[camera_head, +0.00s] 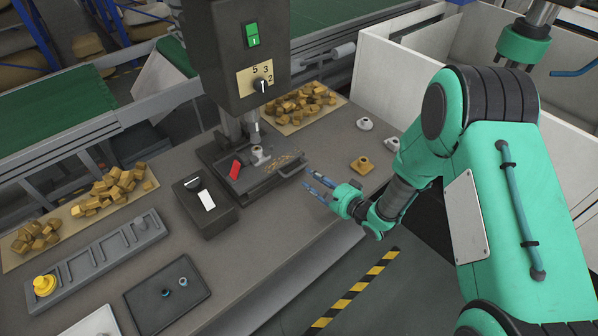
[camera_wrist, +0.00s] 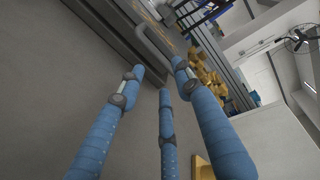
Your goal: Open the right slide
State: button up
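The press machine (camera_head: 238,60) stands on the bench, with a dark base under its column. On the right side of that base is the slide (camera_head: 262,182), a dark flat part with a grey handle (camera_head: 292,168) facing right. I cannot tell how far the slide is out. My gripper (camera_head: 318,187) is just right of the handle, low over the bench's front edge. In the wrist view its blue fingers (camera_wrist: 160,85) are spread apart with nothing between them. The handle (camera_wrist: 153,45) shows just beyond the fingertips, apart from them as far as I can tell.
A yellow part (camera_head: 362,165) and pale parts (camera_head: 364,123) sit on the bench right of the machine. A pile of brown pieces (camera_head: 300,103) lies behind. A dark box (camera_head: 205,203) and slotted tray (camera_head: 97,262) are left.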

aim_at(299, 170)
jog(key=b+x, duration=0.1)
jog(key=x, duration=0.7)
jog(key=shift+w+a, duration=0.1)
grip_shut()
